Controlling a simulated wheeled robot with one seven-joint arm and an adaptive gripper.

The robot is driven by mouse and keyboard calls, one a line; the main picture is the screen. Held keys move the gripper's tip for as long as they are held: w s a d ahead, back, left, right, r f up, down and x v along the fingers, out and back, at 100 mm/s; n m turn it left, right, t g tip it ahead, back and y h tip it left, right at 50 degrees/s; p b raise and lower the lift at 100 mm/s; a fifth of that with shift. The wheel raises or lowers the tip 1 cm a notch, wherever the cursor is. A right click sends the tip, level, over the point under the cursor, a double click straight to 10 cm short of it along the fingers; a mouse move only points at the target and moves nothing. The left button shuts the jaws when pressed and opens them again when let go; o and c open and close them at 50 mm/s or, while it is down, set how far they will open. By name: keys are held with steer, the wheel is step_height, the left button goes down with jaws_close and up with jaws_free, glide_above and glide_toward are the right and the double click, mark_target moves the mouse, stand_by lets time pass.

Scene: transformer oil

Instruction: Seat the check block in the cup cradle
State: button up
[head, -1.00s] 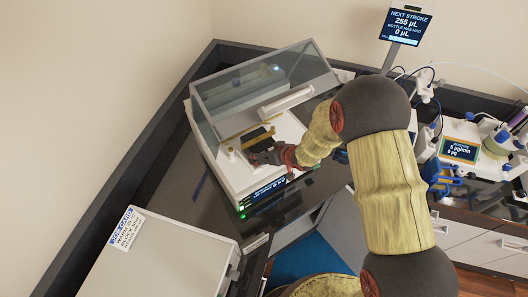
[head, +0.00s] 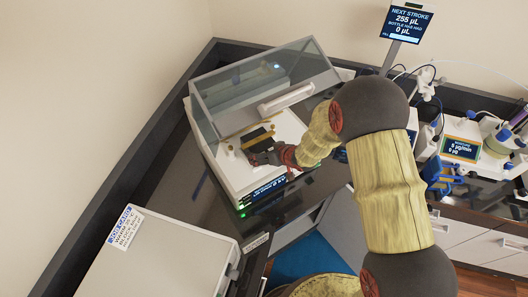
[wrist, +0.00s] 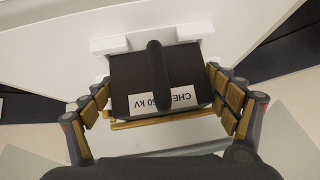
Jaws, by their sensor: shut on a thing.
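The check block (wrist: 140,78) is dark, with a raised bar handle and a white label partly reading "CHE" and "60 kV". It also shows as a small dark shape in the head view (head: 257,138). My gripper (wrist: 160,90) has its padded fingers on the left and right sides of the block, shut on it. White bracket pieces (wrist: 110,45), which look like part of the cup cradle, stand at the block's far edge. A gold bar (wrist: 165,118) shows at the block's near side. The block's underside is hidden, so I cannot tell whether it rests fully down.
The white tester (head: 232,180) has a clear lid (head: 265,85) tilted up behind my gripper. A white cabinet (head: 165,265) with a labelled top stands at front left. A screen (head: 406,25) and bottle equipment (head: 490,140) are on the right.

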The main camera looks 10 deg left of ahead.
steer(key=shift+f+b, duration=0.35)
steer(key=shift+f, duration=0.1)
steer(key=o, duration=1.7)
steer(key=shift+o, duration=1)
steer(key=shift+s+f, duration=0.1)
steer(key=shift+f, duration=0.05)
steer(key=v, duration=1.2)
